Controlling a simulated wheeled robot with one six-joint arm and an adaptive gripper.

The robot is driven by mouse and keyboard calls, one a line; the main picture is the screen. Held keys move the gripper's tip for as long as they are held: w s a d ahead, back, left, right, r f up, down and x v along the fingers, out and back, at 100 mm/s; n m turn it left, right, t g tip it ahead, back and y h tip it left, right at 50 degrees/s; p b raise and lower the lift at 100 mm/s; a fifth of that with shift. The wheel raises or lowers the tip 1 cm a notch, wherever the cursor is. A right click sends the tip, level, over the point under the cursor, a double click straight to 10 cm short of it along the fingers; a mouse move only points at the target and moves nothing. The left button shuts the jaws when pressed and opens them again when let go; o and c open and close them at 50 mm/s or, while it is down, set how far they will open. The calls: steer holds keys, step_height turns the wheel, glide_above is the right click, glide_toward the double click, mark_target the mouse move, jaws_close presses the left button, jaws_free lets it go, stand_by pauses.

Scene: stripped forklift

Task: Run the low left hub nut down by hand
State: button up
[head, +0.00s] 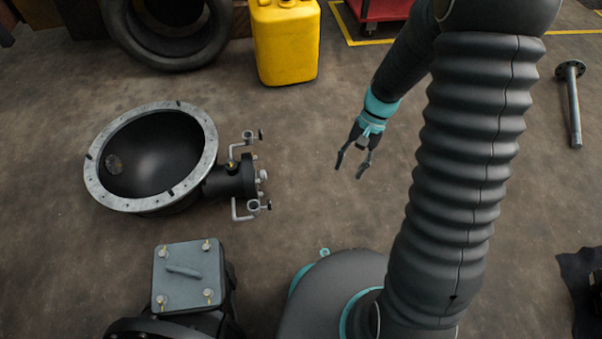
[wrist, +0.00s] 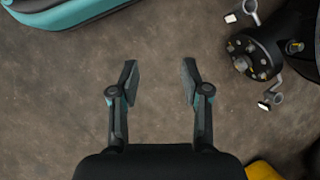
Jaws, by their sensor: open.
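A dark round hub flange (head: 246,177) sticks out from the right side of a large bowl-shaped housing (head: 97,183) on the floor. In the wrist view the hub flange (wrist: 249,66) is at the upper right, with several small nuts or stud ends on its face. I cannot tell which one is the low left nut. My gripper (head: 350,172) is open and empty, to the right of the flange and apart from it. In the wrist view my gripper (wrist: 159,65) has only bare floor between its fingers.
Two bent grey handles (head: 241,146) (head: 244,212) stand above and below the flange. A lidded box (head: 185,255) is at the front, a yellow canister (head: 287,45) and tyre (head: 180,55) at the back, a shaft (head: 574,105) at right. Floor around my gripper is clear.

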steer(key=w+a+f+m+y, duration=0.2)
steer(key=a+f+m, duration=0.1)
steer(key=f, duration=0.6)
steer(key=w+a+f+m+g+y+b, duration=0.1)
steer(key=w+a+f+m+y, duration=0.1)
steer(key=f, duration=0.8)
steer(key=w+a+f+m+y+b, duration=0.1)
steer(key=w+a+f+m+y, duration=0.1)
steer(key=a+f+m, duration=0.3)
steer(key=shift+w+a+f+m+g+y, duration=0.1)
steer(key=shift+a+f+y, duration=0.15)
steer(key=shift+f, duration=0.45)
steer(key=shift+w+a+f+m+g+y, duration=0.1)
steer(key=shift+f+y, duration=0.25)
steer(key=shift+f, duration=0.4)
steer(key=shift+w+a+f+m+g+y, duration=0.1)
steer(key=shift+a+f+y, duration=0.15)
steer(key=shift+f, duration=0.45)
steer(key=w+a+r+m+t+y, duration=0.2)
steer(key=w+r+m, duration=0.1)
steer(key=w, duration=0.3)
steer(key=b, duration=0.1)
glide_toward(261, 194)
steer(key=x, duration=0.8)
steer(key=shift+w+f, duration=0.25)
jaws_close()
steer(key=shift+c, duration=1.2)
jaws_free()
